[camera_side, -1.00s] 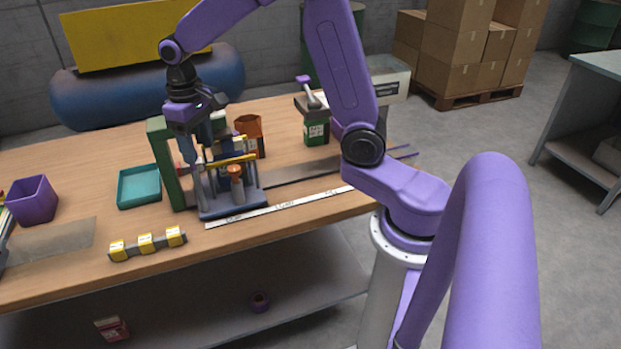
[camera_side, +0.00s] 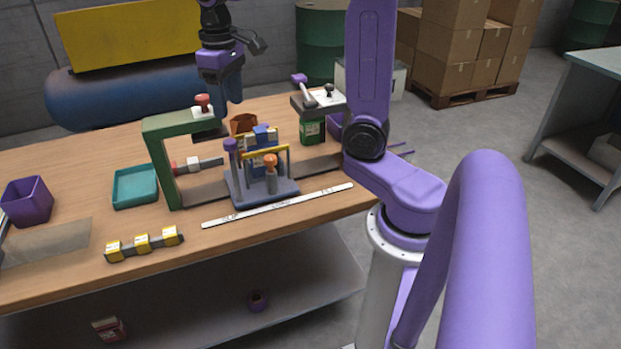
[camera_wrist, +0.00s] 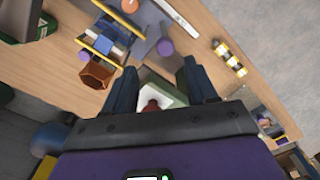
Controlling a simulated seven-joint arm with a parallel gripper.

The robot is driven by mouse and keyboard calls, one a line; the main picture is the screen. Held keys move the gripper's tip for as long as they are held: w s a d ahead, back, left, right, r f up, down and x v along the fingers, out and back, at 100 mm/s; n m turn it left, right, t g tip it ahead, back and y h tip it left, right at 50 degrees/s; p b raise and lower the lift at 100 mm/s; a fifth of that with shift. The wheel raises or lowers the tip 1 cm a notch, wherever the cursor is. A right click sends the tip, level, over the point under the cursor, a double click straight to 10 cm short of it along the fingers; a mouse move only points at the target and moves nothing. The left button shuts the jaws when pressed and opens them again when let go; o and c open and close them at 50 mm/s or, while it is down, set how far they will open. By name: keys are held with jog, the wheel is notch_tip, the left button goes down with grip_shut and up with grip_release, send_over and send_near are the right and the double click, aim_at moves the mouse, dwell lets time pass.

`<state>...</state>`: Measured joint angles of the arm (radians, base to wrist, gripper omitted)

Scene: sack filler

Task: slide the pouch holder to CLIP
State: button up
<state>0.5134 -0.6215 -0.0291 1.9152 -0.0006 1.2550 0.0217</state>
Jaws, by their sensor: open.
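The pouch holder (camera_side: 280,193) is a grey-blue sliding base with posts, a yellow bar, an orange-topped knob (camera_side: 270,160) and blue and tan pieces held between the posts. It sits on a dark rail, just right of the green frame (camera_side: 160,160). It also shows at the upper left of the wrist view (camera_wrist: 148,38). My gripper (camera_side: 225,98) is open and empty, raised above and behind the green frame, apart from the holder. Its fingers also show in the wrist view (camera_wrist: 160,75).
A red knob (camera_side: 203,102) tops the green frame. A dark machine with a green body (camera_side: 312,130) stands over the rail's right part. An orange container (camera_side: 243,122) is behind the holder. A teal tray (camera_side: 135,187), purple bin (camera_side: 28,202) and yellow blocks (camera_side: 142,243) are left.

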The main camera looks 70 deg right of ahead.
notch_tip(320, 180, up, 9)
jog(key=s+a+f+n, duration=0.5)
jog(key=s+a+f, duration=0.3)
jog(key=s, duration=0.1)
jog(key=s+f+n, duration=0.3)
jog(key=s+f, duration=0.1)
jog(key=s, duration=0.2)
jog(key=s+a+f+n, duration=0.1)
jog(key=s+f+n, duration=0.2)
jog(key=s, duration=0.3)
jog(key=shift+s+a+f, duration=0.2)
jog(key=shift+s+f, duration=0.2)
jog(key=shift+f, duration=0.35)
